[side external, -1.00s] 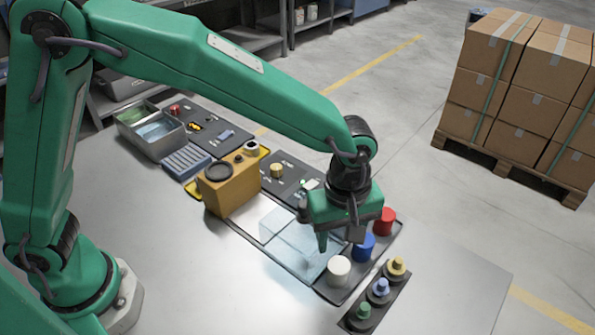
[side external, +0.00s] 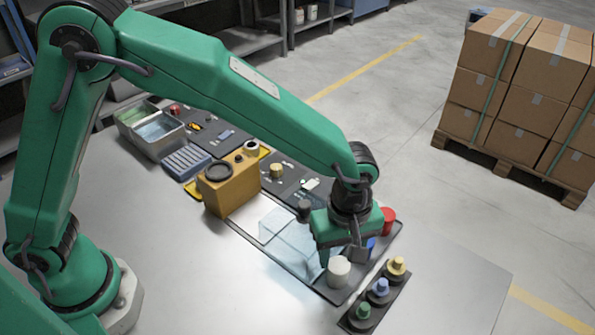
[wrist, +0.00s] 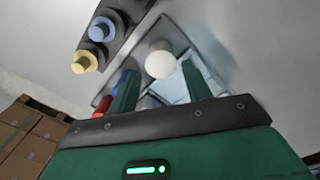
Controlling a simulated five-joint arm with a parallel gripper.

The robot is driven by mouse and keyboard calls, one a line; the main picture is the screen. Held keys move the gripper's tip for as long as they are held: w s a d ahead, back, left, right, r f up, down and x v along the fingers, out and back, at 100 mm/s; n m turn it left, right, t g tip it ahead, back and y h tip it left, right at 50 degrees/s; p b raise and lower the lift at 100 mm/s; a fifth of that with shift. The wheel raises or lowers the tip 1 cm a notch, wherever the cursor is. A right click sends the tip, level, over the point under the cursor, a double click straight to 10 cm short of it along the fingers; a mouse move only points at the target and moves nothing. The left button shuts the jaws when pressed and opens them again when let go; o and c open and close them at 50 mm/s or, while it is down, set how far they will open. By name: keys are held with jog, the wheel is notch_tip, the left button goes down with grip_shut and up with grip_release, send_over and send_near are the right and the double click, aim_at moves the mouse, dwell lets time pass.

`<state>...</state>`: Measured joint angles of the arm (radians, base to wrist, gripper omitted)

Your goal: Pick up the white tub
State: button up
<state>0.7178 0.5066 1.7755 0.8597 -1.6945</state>
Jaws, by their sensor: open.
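The white tub (side external: 338,271) stands upright on a dark tray (side external: 345,293) at the near end of a row with a blue tub (side external: 371,244) and a red tub (side external: 388,220). My gripper (side external: 342,258) is open just above and behind the white tub in the side view, with its fingers pointing down. In the wrist view the white tub (wrist: 160,60) shows ahead of the open fingers (wrist: 160,85), roughly between them and apart from both. My gripper partly hides the blue tub in the side view.
A dark rack (side external: 345,325) with green, blue and yellow pegs lies in front. An ochre block (side external: 230,188) stands further left. The near metal table (side external: 180,270) is clear.

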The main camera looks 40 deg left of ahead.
aim_at(339, 264)
jog(key=shift+s+f, duration=0.1)
jog(key=shift+f, duration=2.3)
jog(key=c, duration=0.8)
jog(key=shift+r, duration=0.1)
jog(key=shift+r, duration=0.75)
notch_tip(339, 264, up, 2)
jog(key=shift+r, duration=0.1)
jog(key=s+d+r, duration=0.1)
jog(key=s+r, duration=0.1)
jog(key=s, duration=0.1)
jog(key=s+d+r, duration=0.1)
jog(key=s+r, duration=0.1)
jog(key=s, duration=0.2)
jog(key=s+d+r, duration=0.1)
jog(key=s+r, duration=0.2)
jog(key=s, duration=0.1)
jog(key=shift+d, duration=0.25)
